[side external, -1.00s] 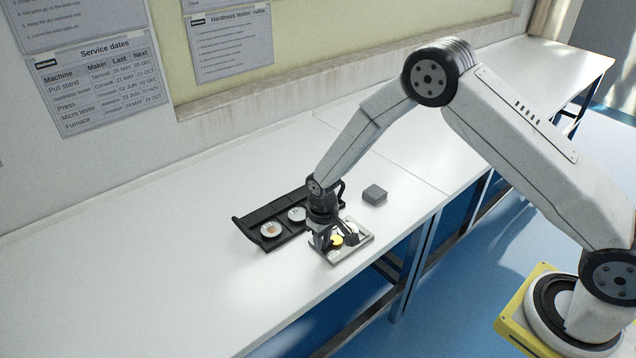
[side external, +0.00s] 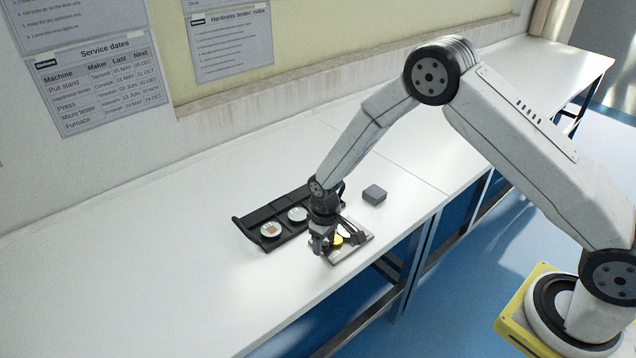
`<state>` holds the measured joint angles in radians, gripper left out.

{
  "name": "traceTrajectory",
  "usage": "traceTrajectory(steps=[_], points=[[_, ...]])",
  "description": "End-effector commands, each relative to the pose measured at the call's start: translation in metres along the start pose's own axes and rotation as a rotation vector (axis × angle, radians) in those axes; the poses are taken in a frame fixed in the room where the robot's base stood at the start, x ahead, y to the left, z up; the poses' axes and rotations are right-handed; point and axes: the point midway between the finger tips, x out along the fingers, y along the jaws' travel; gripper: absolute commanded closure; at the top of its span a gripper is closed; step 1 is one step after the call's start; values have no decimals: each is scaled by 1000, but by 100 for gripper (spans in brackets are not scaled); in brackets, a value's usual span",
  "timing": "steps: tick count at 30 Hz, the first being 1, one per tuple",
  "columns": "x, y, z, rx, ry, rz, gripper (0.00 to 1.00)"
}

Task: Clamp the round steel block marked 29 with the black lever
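My gripper (side external: 320,248) points down over the left part of a small grey fixture plate (side external: 362,245) near the bench's front edge. Its fingers are small and dark here, and I cannot tell whether they are open or shut. A dark bar, which looks like the black lever (side external: 354,234), lies over the plate to the right of my gripper. A yellow round part (side external: 338,241) shows between them. Two round steel blocks, one nearer (side external: 271,230) and one farther (side external: 297,214), lie in a black tray (side external: 243,224). Their numbers are unreadable. Any block on the plate is largely hidden.
A small grey box (side external: 374,194) stands on the white bench behind and right of the plate. The tray's right end is partly behind my gripper. The bench (side external: 150,285) is clear to the left. Its front edge runs close to the plate.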

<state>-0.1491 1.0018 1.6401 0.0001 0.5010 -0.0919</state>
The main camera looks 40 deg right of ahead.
Motion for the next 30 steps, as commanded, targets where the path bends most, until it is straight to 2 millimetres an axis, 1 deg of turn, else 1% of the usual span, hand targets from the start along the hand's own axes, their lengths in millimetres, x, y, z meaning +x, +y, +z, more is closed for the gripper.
traceTrajectory(steps=[8,14,30], points=[[-2,0,0,0,1,0,33],[-11,0,-1,0,1,0,33],[-69,0,-1,0,2,0,33]])
